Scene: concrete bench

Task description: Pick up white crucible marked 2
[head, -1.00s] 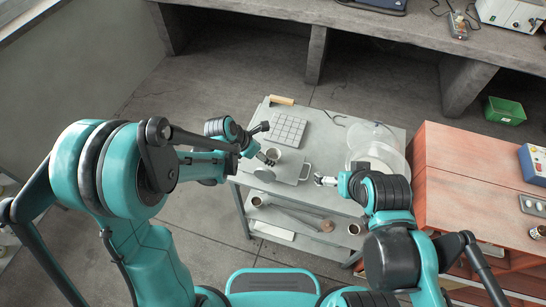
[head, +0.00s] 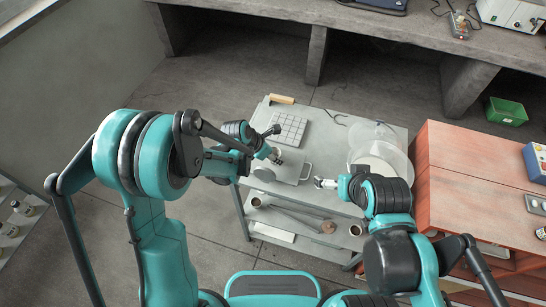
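A small pale crucible (head: 280,154) stands on a grey tray (head: 290,176) with a handle, on the top of the metal cart. Its number cannot be read at this size. My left gripper (head: 276,145) is at the crucible with its fingers spread, and partly hides it. I cannot tell whether a finger touches it. A round grey lid-like disc (head: 264,174) lies in front of it on the tray. My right gripper (head: 318,183) hangs over the cart's front right, away from the crucible; its finger opening is too small to tell.
A gridded grey block (head: 289,128) lies behind the tray. Clear round vessels (head: 378,150) stand at the cart's right. The lower shelf holds metal cups (head: 355,230) and a long rod. A red cabinet (head: 465,175) stands close on the right.

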